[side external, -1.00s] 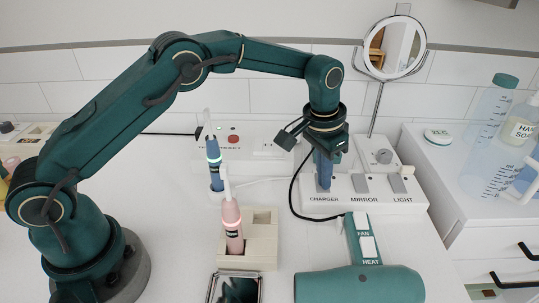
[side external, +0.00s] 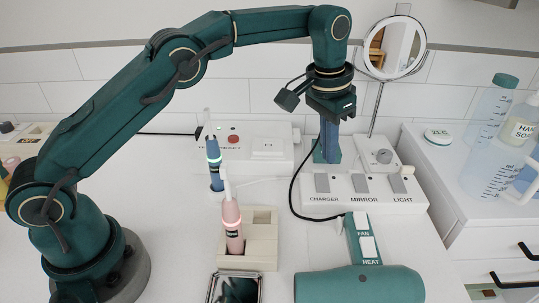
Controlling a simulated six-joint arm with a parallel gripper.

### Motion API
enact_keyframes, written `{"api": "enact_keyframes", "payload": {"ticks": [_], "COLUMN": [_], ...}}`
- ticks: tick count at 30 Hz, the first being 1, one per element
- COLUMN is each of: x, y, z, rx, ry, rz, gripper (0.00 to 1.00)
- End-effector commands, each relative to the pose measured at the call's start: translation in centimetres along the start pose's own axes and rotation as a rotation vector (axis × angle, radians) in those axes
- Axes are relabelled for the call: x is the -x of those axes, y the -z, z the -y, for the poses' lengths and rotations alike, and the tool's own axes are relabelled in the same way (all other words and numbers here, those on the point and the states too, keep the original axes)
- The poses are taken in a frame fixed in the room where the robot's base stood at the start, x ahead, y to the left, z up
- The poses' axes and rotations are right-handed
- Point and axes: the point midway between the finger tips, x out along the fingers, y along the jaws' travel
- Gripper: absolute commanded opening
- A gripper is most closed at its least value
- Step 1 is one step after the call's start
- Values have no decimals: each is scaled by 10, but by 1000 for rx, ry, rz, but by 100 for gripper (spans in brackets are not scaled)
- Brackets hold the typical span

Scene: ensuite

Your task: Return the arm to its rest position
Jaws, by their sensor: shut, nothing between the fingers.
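My arm is green and arches over the white counter from the left. My gripper (side external: 327,160) points down above the back edge of the white switch box (side external: 346,205). Its blue fingers are together with nothing between them. The fingertips look a little above and behind the CHARGER switch (side external: 322,183); the exact gap cannot be told from this view. The MIRROR switch (side external: 360,183) and the LIGHT switch (side external: 398,183) are to its right.
A green hair dryer (side external: 360,284) lies at the front. A pink toothbrush (side external: 232,225) stands in a cream holder (side external: 263,240), with a blue toothbrush (side external: 214,165) behind. A round mirror (side external: 395,47) stands behind the switch box. A black cable (side external: 294,185) curves beside it.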

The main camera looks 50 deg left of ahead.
Motion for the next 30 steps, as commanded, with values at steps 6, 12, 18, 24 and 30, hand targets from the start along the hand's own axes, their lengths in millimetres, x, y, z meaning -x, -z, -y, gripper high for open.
{"api": "enact_keyframes", "payload": {"ticks": [6, 12, 18, 24, 30], "x": [3, 7, 61, 121, 158], "y": [0, 1, 4, -25, -70], "z": [0, 2, 13, 26, 33], "rx": [0, 5, 30, 73, 116], "ry": [0, 1, 12, 28, 46], "rz": [1, -9, -111, -192, -261], "gripper": [0, 0, 0, 0, 0]}}
